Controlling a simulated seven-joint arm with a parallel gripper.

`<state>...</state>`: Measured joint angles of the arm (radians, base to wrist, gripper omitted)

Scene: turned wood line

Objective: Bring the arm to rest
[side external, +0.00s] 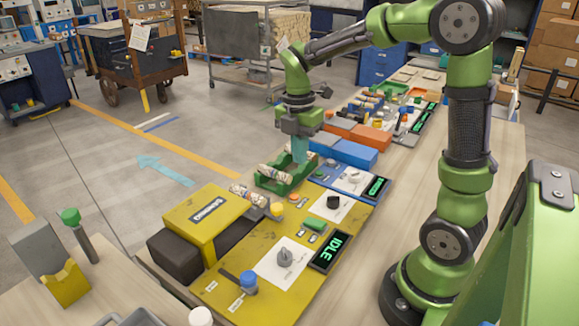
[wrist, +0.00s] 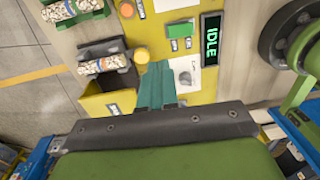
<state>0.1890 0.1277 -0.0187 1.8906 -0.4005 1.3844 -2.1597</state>
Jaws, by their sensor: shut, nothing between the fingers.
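My green arm reaches over the workbench from the right in the side view. My gripper (side external: 300,160) points down above the line, close to a green tray (side external: 262,181). Its teal fingers are together with nothing visible between them, and they also show closed in the wrist view (wrist: 156,72). In the wrist view the fingers stand over the yellow panel. Whether the fingertips touch anything below is hard to tell.
Speckled cylinders (side external: 275,173) lie in and beside the tray; one (wrist: 103,65) shows left of my fingers. The yellow station (side external: 225,285) has knobs, buttons and an IDLE display (side external: 331,251). Blue boxes (side external: 345,152) stand behind my gripper. The bench's right strip is bare.

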